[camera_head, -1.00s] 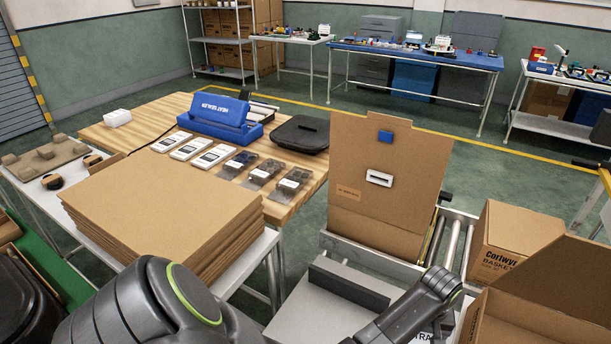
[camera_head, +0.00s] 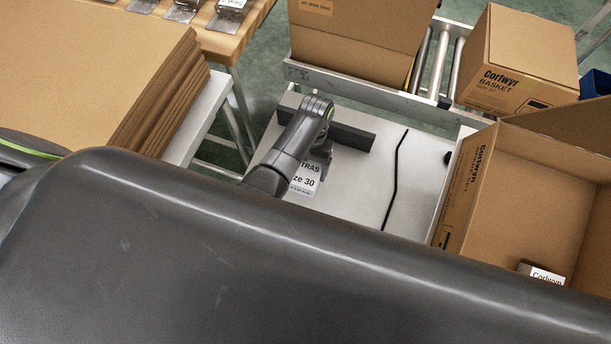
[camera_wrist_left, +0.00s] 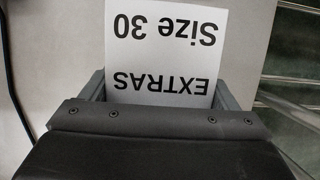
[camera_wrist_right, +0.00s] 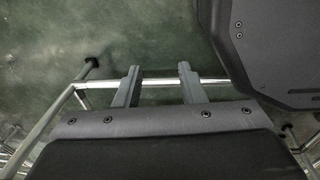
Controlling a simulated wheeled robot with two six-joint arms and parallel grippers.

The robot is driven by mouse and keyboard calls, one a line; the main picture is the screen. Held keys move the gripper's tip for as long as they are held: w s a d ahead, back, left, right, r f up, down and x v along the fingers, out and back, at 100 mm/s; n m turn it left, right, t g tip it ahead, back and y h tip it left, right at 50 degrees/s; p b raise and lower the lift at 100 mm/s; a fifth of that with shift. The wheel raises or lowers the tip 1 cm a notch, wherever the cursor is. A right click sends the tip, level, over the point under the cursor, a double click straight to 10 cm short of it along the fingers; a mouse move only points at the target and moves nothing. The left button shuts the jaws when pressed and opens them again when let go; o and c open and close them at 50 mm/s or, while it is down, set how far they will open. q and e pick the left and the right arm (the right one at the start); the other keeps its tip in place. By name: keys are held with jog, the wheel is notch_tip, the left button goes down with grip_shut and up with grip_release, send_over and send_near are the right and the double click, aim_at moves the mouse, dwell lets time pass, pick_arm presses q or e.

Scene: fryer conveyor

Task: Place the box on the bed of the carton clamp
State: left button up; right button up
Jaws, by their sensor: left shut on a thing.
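An open cardboard box (camera_head: 468,190) with printed sides stands at the right in the head view, its lower part hidden by my arm. A pale flat bed (camera_head: 358,190) with a dark bar (camera_head: 352,134) across its far side lies left of it; this looks like the carton clamp. My left gripper (camera_head: 318,160) is over the bed, shut on a white card reading "EXTRAS Size 30" (camera_wrist_left: 165,50), which also shows in the head view (camera_head: 306,180). My right gripper (camera_wrist_right: 157,85) is open and empty above the green floor, and does not show in the head view.
A closed carton (camera_head: 515,65) stands by the rollers (camera_head: 430,55). A cardboard stack (camera_head: 90,75) is at left. A small labelled item (camera_head: 540,272) lies in the open box. My dark arm link covers the foreground.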

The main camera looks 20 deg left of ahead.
pick_arm(q)
jog(key=shift+f, duration=0.95)
jog(key=shift+w+f, duration=0.1)
jog(key=shift+f, duration=0.25)
notch_tip(320, 180, down, 3)
jog(key=shift+b, duration=0.85)
jog(key=shift+a+f, duration=0.1)
jog(key=shift+f, duration=0.4)
jog(key=shift+r, duration=0.1)
jog(key=shift+f, duration=0.2)
jog(key=o, duration=1)
jog(key=shift+o, duration=0.2)
jog(key=shift+w+r, duration=0.15)
jog(key=shift+r, duration=0.45)
jog(key=p+v, duration=0.2)
jog(key=v, duration=0.9)
jog(key=shift+r, duration=0.1)
pick_arm(e)
jog(key=shift+w+a, duration=0.2)
jog(key=shift+w, duration=0.25)
jog(key=shift+w+a, duration=0.2)
jog(key=shift+w, duration=0.25)
